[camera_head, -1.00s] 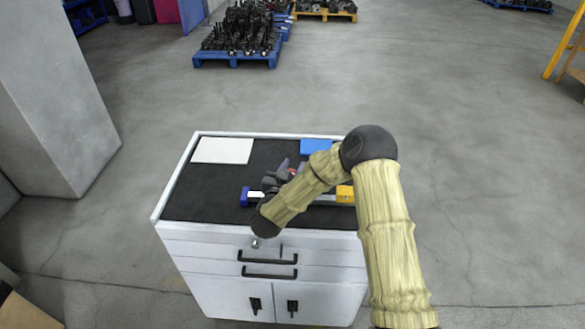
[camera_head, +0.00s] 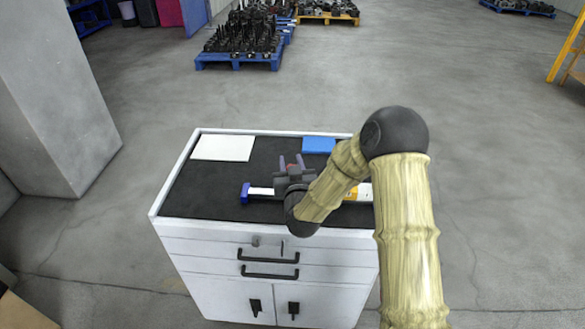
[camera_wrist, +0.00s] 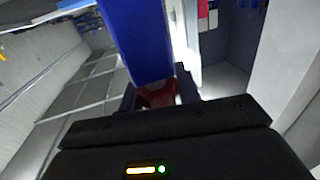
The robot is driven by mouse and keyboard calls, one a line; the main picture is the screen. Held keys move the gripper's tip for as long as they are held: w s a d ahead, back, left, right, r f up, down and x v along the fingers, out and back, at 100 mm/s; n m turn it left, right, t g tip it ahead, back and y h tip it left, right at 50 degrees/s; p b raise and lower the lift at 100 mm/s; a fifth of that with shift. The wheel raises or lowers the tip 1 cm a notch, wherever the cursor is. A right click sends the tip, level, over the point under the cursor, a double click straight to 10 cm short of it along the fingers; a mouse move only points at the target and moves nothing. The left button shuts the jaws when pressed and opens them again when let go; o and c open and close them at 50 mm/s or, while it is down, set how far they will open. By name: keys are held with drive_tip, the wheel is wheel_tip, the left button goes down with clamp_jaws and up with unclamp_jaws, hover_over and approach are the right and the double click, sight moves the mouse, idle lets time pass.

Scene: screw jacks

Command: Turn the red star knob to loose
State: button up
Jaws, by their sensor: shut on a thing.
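The screw jack lies across the cabinet's dark top, with a blue end (camera_head: 246,193) at left, a white bar (camera_head: 262,191) and a white and yellow part (camera_head: 362,192) at right, partly behind my arm. My gripper (camera_head: 292,162) is over the middle of the jack, its two fingers pointing to the far side. In the wrist view, my gripper (camera_wrist: 158,91) is shut on the red star knob (camera_wrist: 157,96), of which only a part shows between the fingers. A large blue part (camera_wrist: 137,38) stands just beyond the knob. The knob's turn angle cannot be read.
The white cabinet (camera_head: 175,203) has a raised rim around its top. A white sheet (camera_head: 223,148) lies at the back left and a blue item (camera_head: 318,145) at the back right. The top's front left is clear. A loaded blue pallet (camera_head: 238,62) stands far behind.

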drive_tip(key=shift+n+y, duration=0.4)
drive_tip(key=shift+y, duration=0.2)
drive_tip(key=o, duration=1)
drive_tip(key=shift+b, duration=0.3)
